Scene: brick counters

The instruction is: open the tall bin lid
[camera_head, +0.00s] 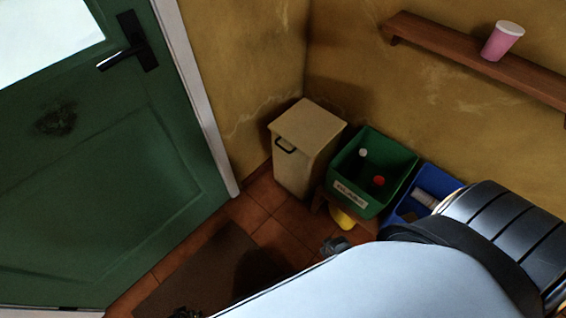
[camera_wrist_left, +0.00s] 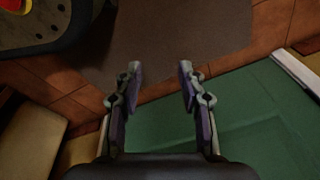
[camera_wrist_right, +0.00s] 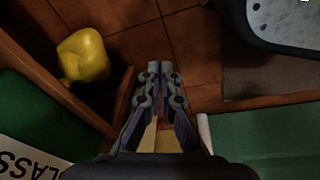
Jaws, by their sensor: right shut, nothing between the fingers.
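The tall bin (camera_head: 298,165) is cream and stands upright in the corner. Its flat lid (camera_head: 309,127) is down, and a dark handle (camera_head: 285,146) sits near the top of its left side. In the right wrist view my right gripper (camera_wrist_right: 160,78) is shut and empty, pointing toward the floor. A cream surface, perhaps the bin, shows low behind its fingers. In the left wrist view my left gripper (camera_wrist_left: 160,78) is open and empty, with the mat and green door beyond it. A cream shape at the left of that view may be the bin.
A green crate (camera_head: 344,184) with a label stands right of the bin, then a blue crate (camera_head: 408,207). A yellow object (camera_wrist_right: 84,55) lies on the floor. A green door (camera_head: 120,165) is at left. A dark mat (camera_head: 200,275) covers floor. A shelf (camera_head: 450,46) holds a pink cup (camera_head: 501,42).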

